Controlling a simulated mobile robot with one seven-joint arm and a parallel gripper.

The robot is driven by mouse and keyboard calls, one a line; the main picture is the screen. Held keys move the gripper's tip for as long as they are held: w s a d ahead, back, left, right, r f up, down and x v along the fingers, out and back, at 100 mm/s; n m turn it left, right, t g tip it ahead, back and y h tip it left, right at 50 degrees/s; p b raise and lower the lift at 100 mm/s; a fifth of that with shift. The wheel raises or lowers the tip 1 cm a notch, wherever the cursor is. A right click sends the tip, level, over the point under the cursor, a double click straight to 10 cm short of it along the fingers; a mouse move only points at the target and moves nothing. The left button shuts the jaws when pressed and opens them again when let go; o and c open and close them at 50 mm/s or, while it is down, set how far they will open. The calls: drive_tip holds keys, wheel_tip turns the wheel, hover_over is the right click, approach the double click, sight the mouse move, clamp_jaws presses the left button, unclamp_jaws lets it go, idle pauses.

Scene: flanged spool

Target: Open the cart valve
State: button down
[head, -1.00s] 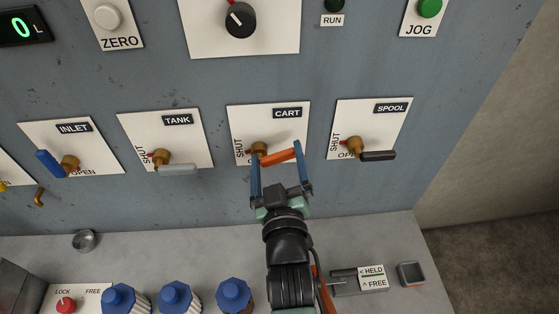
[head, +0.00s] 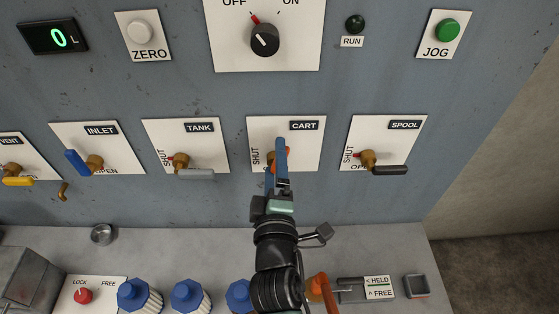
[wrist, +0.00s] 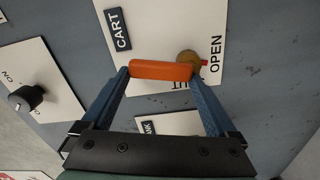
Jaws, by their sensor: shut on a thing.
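The cart valve has an orange handle (wrist: 160,71) on a brass hub (wrist: 190,61), set on a white plate (head: 310,158) marked CART, SHUT and OPEN. My gripper (head: 281,150) is shut on the handle, with a blue finger at each end of it in the wrist view (wrist: 160,78). The handle points from the hub toward the CART label (wrist: 117,29). A small red pointer (wrist: 204,63) on the hub's other side is at the word OPEN (wrist: 216,52). In the head view my fingers hide most of the handle.
To the right is the spool valve (head: 388,169) with a black handle; to the left, the tank valve (head: 195,174) with a grey one. Below, on the grey ledge (head: 210,248), stand several blue knobs (head: 188,294) and a held/free latch (head: 352,290).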

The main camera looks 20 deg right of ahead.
drive_tip(key=shift+w+a+f+n, duration=0.1)
drive_tip(key=shift+a+n, duration=0.15)
drive_tip(key=shift+n, duration=0.45)
drive_tip(key=shift+w+a+n, duration=0.1)
drive_tip(key=shift+a+n, duration=0.15)
drive_tip(key=shift+n, duration=0.45)
unclamp_jaws()
drive_tip(key=shift+s, duration=0.1)
drive_tip(key=b+v, duration=0.4)
drive_tip(key=v, duration=0.9)
